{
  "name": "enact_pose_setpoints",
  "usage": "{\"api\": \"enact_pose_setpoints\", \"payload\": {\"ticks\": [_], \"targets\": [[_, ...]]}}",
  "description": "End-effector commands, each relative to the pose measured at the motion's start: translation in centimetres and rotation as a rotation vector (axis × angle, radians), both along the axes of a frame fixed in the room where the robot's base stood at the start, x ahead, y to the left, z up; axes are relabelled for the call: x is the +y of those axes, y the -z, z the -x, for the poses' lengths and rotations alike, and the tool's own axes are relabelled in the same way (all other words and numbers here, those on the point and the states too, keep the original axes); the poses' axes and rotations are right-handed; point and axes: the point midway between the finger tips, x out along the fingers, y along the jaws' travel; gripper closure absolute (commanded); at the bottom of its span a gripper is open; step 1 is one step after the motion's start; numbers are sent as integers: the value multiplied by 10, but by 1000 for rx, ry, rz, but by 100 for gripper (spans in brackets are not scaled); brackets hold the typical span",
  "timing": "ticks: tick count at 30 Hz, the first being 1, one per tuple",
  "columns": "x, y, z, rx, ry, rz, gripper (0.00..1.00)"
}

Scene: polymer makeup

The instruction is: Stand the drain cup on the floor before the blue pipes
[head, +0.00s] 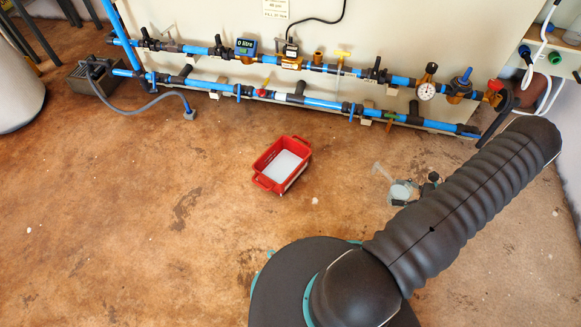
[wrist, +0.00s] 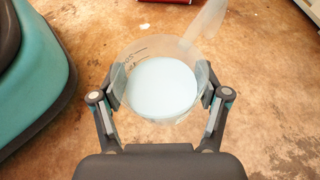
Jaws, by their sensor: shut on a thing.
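The drain cup (wrist: 162,88) is a clear, translucent cup with a handle at its upper right and a pale blue-white inside. In the wrist view my gripper (wrist: 161,95) is shut on it, one finger on each side of its wall. In the head view the cup (head: 400,191) and my gripper (head: 428,188) are small, right of centre, partly behind my arm. I cannot tell whether the cup touches the floor. The blue pipes (head: 325,104) run along the wall at the back, beyond the cup.
A red crate (head: 267,181) with a white inside stands on the floor left of the cup. A grey box (head: 92,80) with a hose sits at the far left by the pipes. Bare brown floor (head: 345,150) lies between the crate, the cup and the pipes.

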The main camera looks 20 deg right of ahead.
Motion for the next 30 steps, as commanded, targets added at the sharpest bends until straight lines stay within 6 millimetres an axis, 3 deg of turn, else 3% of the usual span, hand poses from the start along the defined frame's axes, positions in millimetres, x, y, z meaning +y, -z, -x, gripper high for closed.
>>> {"api": "enact_pose_setpoints", "payload": {"ticks": [8, 21, 30], "targets": [[4, 6, -7, -1, 13, -1, 74], [53, 55, -73, 0, 9, -2, 74], [67, 71, -94, -2, 12, 1, 74]]}}
